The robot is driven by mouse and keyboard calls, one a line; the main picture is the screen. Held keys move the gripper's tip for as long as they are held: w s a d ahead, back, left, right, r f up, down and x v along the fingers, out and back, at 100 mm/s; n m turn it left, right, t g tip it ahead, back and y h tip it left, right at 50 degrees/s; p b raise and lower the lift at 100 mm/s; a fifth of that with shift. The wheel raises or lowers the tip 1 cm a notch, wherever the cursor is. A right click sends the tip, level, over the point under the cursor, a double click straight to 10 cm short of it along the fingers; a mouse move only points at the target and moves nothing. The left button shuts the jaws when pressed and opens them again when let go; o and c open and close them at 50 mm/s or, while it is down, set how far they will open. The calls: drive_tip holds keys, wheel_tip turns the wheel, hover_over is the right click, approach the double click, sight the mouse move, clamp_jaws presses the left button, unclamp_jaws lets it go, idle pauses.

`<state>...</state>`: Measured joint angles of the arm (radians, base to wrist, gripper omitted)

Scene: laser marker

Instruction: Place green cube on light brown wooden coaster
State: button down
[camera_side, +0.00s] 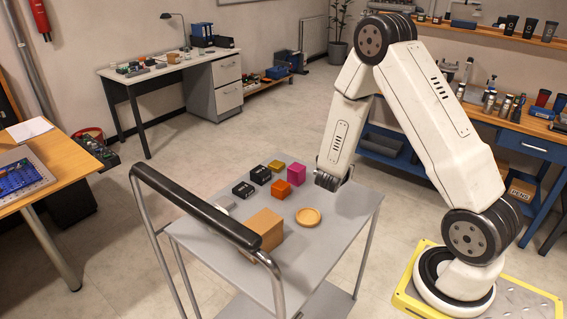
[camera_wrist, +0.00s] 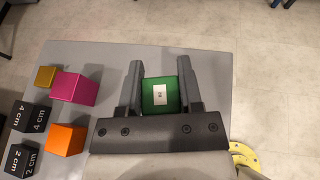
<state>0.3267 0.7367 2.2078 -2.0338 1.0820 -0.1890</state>
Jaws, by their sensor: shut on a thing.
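The green cube (camera_wrist: 174,92), with a white label on its face, is between the two fingers of my gripper (camera_wrist: 160,80) in the wrist view. The fingers are shut on it. In the side view my gripper (camera_side: 328,181) is at the right part of the grey cart top, and the green cube is hidden there. The round light brown wooden coaster (camera_side: 308,217) lies flat and empty on the cart, nearer the side camera than my gripper. The coaster is not in the wrist view. I cannot tell whether the cube touches the cart top.
On the grey cart (camera_side: 338,228) are an orange cube (camera_side: 281,189), a magenta cube (camera_side: 296,173), a small yellow block (camera_side: 277,166), black blocks (camera_side: 243,189) and a brown box (camera_side: 262,228). A black handle bar (camera_side: 190,205) rises over the left side.

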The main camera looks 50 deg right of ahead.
drive_tip(key=n+t, duration=0.2)
hover_over(309, 212)
drive_tip(key=shift+y, duration=0.3)
drive_tip(key=shift+f, duration=2.3)
drive_tip(key=shift+f, duration=1.8)
drive_tip(key=shift+f, duration=0.15)
drive_tip(key=shift+c, duration=1.3)
unclamp_jaws()
